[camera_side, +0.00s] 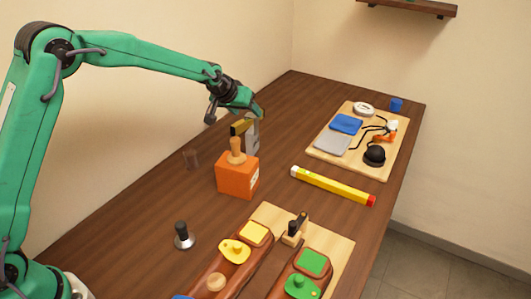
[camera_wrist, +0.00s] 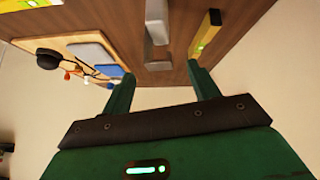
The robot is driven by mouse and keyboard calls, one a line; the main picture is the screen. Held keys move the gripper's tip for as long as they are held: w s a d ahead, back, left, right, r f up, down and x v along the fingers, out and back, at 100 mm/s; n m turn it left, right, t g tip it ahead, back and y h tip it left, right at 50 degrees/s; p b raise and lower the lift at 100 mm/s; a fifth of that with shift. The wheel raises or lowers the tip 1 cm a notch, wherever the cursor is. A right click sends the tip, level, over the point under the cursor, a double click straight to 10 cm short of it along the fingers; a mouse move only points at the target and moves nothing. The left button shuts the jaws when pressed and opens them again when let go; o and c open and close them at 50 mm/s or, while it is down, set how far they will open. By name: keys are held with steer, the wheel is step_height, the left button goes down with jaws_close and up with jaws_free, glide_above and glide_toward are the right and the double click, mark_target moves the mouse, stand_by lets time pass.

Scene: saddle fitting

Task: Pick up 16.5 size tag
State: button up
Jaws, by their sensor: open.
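No number is legible, so I cannot tell which thing is the 16.5 size tag. Flat yellow (camera_side: 254,234) and green (camera_side: 312,262) pieces lie on the brown saddle-like forms at the front. A small gold-coloured piece (camera_side: 239,128) shows beside a grey upright part (camera_side: 252,138) behind the orange block. My gripper (camera_side: 236,114) is open and empty above these two. In the wrist view my gripper (camera_wrist: 162,86) has its fingers apart, with a grey block (camera_wrist: 158,28) beyond them.
An orange block (camera_side: 238,178) with a wooden knob stands mid-table. A yellow level (camera_side: 333,186) lies to its right. A light board (camera_side: 335,158) behind holds blue and grey pads, a black dome and a cable. A black-handled stamp (camera_side: 183,236) stands at the front left.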

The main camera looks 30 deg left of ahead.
mark_target(251, 115)
steer(key=shift+x, duration=2.45)
steer(key=shift+c, duration=0.4)
jaws_close()
steer(key=shift+r, duration=5)
